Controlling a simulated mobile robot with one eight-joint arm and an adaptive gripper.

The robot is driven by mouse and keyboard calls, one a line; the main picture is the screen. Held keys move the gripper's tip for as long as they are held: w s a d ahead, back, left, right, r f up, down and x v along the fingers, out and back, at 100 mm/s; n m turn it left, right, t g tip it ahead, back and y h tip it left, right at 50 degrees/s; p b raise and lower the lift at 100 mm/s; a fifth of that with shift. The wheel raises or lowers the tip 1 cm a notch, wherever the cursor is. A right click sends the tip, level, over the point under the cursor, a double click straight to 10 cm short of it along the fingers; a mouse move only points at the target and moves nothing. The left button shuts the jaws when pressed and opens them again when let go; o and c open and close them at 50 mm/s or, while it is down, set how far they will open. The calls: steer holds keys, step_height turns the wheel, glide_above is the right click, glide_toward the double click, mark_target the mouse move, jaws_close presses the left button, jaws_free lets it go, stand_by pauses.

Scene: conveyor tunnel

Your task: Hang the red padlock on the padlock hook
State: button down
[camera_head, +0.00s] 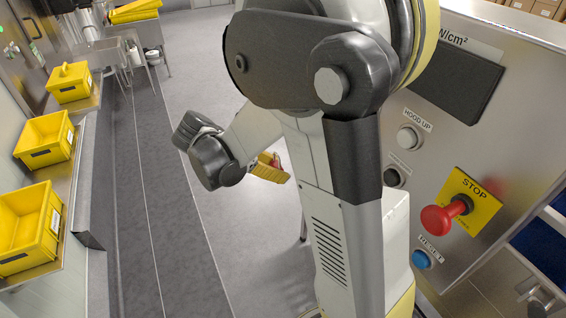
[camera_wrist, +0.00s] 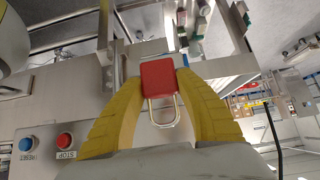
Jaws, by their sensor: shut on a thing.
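The red padlock (camera_wrist: 158,76) is held between the two yellow fingers of my gripper (camera_wrist: 157,82) in the wrist view. Its red body lies at the fingertips and its metal shackle points down in the picture, toward the palm. In the head view my gripper (camera_head: 272,168) is partly hidden behind my own arm, with a small bit of red at the fingers. I cannot make out the padlock hook in either view.
A control panel (camera_head: 434,135) with a red stop button (camera_head: 441,217) and a blue reset button (camera_head: 421,259) stands at the right. Yellow bins (camera_head: 45,141) line the left wall. The grey floor (camera_head: 190,90) between is clear. A black cable (camera_wrist: 273,140) hangs in the wrist view.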

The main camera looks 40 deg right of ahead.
steer(key=d+f, duration=0.1)
steer(key=f+b, duration=0.1)
steer(key=f, duration=0.1)
steer(key=d+f, duration=0.1)
steer(key=shift+s+d+f, duration=0.3)
steer(key=shift+s, duration=0.1)
steer(key=shift+d+b, duration=0.2)
steer(key=shift+b, duration=0.2)
stand_by(0.3)
steer(key=shift+s+d, duration=0.2)
steer(key=shift+d, duration=0.65)
steer(key=shift+s+d, duration=0.25)
steer(key=shift+d, duration=0.65)
steer(key=shift+s+d, duration=0.2)
steer(key=shift+d, duration=0.65)
steer(key=shift+f+b, duration=0.8)
steer(key=shift+b, duration=0.15)
